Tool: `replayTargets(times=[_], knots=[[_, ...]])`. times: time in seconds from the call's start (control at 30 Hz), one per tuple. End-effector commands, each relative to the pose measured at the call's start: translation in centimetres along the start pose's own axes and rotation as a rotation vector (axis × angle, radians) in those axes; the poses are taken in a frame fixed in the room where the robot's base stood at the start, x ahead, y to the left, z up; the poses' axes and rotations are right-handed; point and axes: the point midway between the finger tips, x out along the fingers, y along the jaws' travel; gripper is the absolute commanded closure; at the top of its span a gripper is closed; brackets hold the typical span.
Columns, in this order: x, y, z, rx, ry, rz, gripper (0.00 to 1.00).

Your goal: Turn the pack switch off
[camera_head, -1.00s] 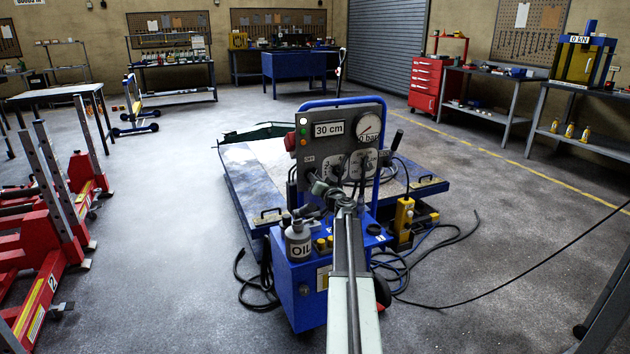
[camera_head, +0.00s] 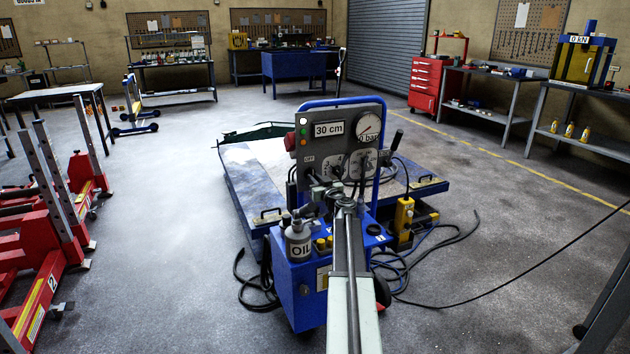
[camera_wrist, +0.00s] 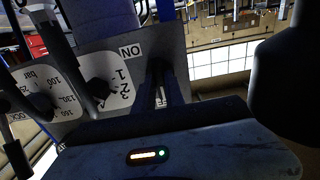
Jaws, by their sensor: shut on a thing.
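The pack switch (camera_wrist: 157,72) is a dark lever on the grey control panel, close to an "ON" label in the wrist view. My gripper (camera_head: 318,186) is at the lower left of the panel, below the "OFF" label (camera_head: 309,158), and is shut on the switch. The fingers and my own gripper body hide most of the lever, so its exact angle is hard to tell. The display (camera_head: 328,129) reads 30 cm.
An oil bottle (camera_head: 298,240) stands on the blue pack (camera_head: 297,285). Black hoses (camera_head: 440,240) lie on the floor to the right. Red stands (camera_head: 40,245) are at left.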

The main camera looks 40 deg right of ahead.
Motion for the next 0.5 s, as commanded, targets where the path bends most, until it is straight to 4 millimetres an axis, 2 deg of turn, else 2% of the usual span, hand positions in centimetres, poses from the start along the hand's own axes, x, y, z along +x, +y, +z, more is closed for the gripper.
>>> replayTargets(times=[0.33, 0.37, 0.43, 0.5], knots=[[-0.08, -0.07, 0.09, -0.007, -0.002, -0.002, 1.0], [-0.08, -0.07, 0.09, -0.007, -0.002, -0.002, 0.83], [-0.07, -0.06, 0.08, -0.006, -0.001, -0.002, 0.64], [-0.06, -0.05, 0.07, -0.005, -0.001, -0.001, 0.64]])
